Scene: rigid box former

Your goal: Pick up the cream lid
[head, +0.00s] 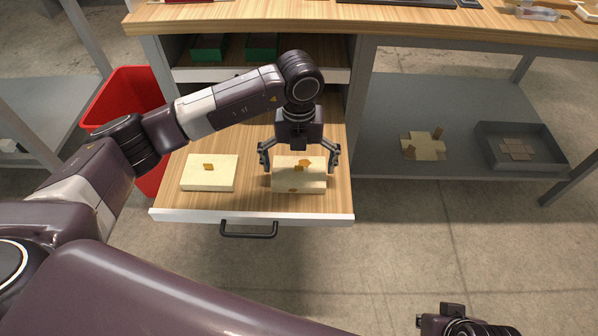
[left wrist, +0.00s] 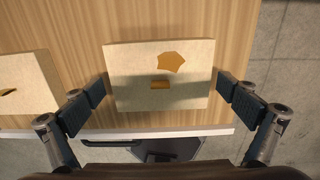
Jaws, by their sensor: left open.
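Two cream box lids lie in the open wooden drawer (head: 250,135). The right cream lid (head: 285,182) is a flat rectangular block with a small orange tab and an orange patch on top; it also shows in the left wrist view (left wrist: 130,65). My left gripper (head: 300,167) is open above it, one finger beyond each short side, with gaps visible on both sides in the wrist view. The left cream lid (head: 199,178) has a small orange tab and is partly cut off in the wrist view (left wrist: 22,75). My right gripper (head: 460,322) shows only partly at the bottom edge.
The drawer has a raised front edge and a black handle (head: 248,234). A red bin (head: 118,95) stands left of it. A grey shelf (head: 385,115) at right holds a flat cream box blank (head: 424,149) and a grey tray (head: 484,134). The worktop (head: 420,18) overhangs the back.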

